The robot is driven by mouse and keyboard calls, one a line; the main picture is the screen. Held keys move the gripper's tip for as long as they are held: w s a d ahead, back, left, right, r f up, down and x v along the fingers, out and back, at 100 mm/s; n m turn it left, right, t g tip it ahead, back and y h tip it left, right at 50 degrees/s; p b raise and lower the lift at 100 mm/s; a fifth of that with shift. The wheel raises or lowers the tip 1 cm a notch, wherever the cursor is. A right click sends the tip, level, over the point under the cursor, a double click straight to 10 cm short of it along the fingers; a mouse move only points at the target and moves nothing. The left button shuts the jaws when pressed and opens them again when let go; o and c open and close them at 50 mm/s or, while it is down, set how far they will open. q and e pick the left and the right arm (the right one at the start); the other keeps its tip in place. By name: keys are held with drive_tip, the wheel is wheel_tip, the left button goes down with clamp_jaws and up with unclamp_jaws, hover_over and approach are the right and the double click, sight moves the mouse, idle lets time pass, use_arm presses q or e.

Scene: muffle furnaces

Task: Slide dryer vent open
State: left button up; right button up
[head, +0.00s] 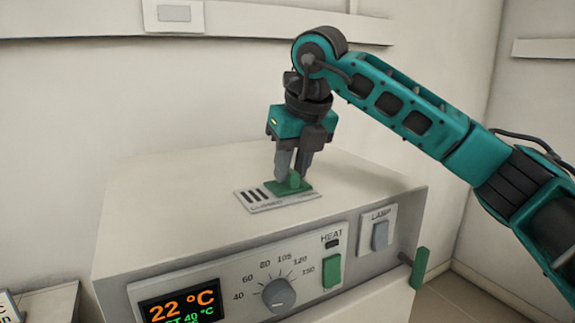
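The dryer (150,215) is a pale box with a control panel on its front. On its top lies the vent plate (268,207), with dark slots showing at its left end and small lettering along its front edge that is hard to read. The green vent slider (293,183), with an upright tab, sits on the right part of the plate, to the right of the bare slots. My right gripper (293,172) points straight down with its fingers on either side of the tab and looks shut on it. My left gripper is out of view.
The front panel holds a lit display (180,306), a dial (279,294), a green heat switch (332,271) and a grey lamp switch (380,236). A green handle (420,268) sticks out at the right front. The dryer's top is otherwise clear, with a wall behind.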

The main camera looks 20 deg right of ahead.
drive_tip(key=shift+o, duration=1.3)
drive_tip(key=shift+f, duration=0.15)
drive_tip(key=a+v, duration=0.1)
drive_tip(key=v, duration=1.2)
drive_tip(key=shift+d, duration=0.5)
drive_tip(key=shift+w, duration=0.15)
